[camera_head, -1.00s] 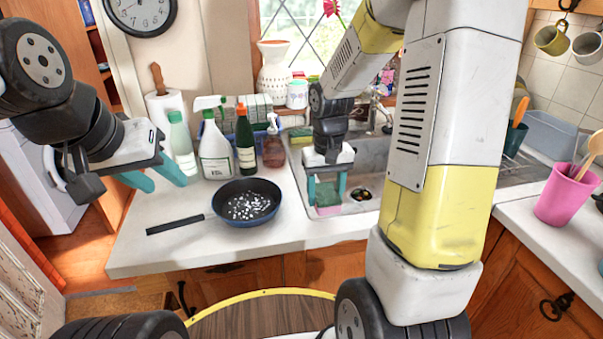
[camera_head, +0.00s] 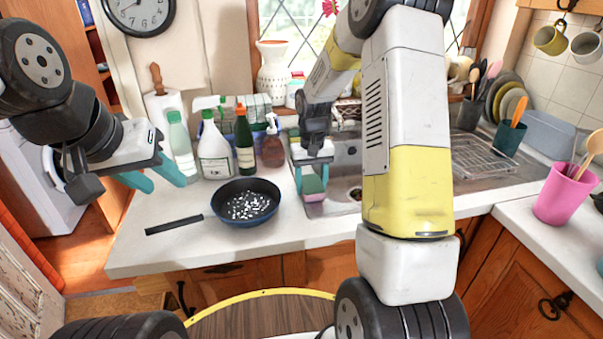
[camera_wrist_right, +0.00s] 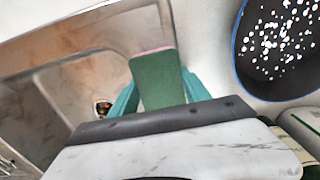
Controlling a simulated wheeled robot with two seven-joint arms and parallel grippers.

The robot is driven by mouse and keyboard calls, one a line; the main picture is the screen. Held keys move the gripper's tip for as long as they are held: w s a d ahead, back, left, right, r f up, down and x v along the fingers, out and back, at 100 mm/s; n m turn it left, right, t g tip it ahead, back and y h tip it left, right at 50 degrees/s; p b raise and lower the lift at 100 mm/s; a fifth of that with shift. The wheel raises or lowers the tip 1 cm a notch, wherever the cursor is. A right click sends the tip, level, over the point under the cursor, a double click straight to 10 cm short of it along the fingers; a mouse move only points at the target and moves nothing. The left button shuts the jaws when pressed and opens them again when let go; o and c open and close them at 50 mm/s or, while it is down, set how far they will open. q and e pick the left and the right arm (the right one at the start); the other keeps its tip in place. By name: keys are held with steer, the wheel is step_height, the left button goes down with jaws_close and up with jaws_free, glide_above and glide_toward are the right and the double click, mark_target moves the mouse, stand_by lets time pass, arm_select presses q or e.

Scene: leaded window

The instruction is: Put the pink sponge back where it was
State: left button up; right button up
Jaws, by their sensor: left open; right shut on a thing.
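My right gripper (camera_head: 313,182) is shut on the pink sponge (camera_head: 313,196), which has a green side. It holds the sponge over the left edge of the sink, just right of the frying pan. In the right wrist view the sponge's green face (camera_wrist_right: 158,80) sits between the teal fingers, with a thin pink edge at its far end. I cannot tell whether the sponge touches anything below. My left gripper (camera_head: 155,182) is open and empty above the counter's left end.
A frying pan (camera_head: 246,202) with white bits lies on the counter, handle to the left. Several bottles (camera_head: 214,148) stand behind it. The sink (camera_head: 345,175) lies right of the gripper, partly hidden by my right arm. A pink cup (camera_head: 560,195) stands far right.

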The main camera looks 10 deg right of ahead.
mark_target(311, 183)
steer(key=o, duration=1.3)
steer(key=shift+f, duration=0.15)
step_height(311, 183, up, 12)
steer(key=s+r+t+y, duration=0.1)
steer(key=s+r+t, duration=0.2)
steer(key=s+r, duration=0.8)
steer(key=s+t, duration=0.1)
steer(key=s, duration=0.3)
steer(key=s+a+t, duration=0.1)
steer(key=s, duration=0.4)
steer(key=s+a+t+y, duration=0.1)
steer(key=s, duration=0.3)
steer(key=shift+s+a, duration=0.1)
steer(key=shift+s, duration=0.05)
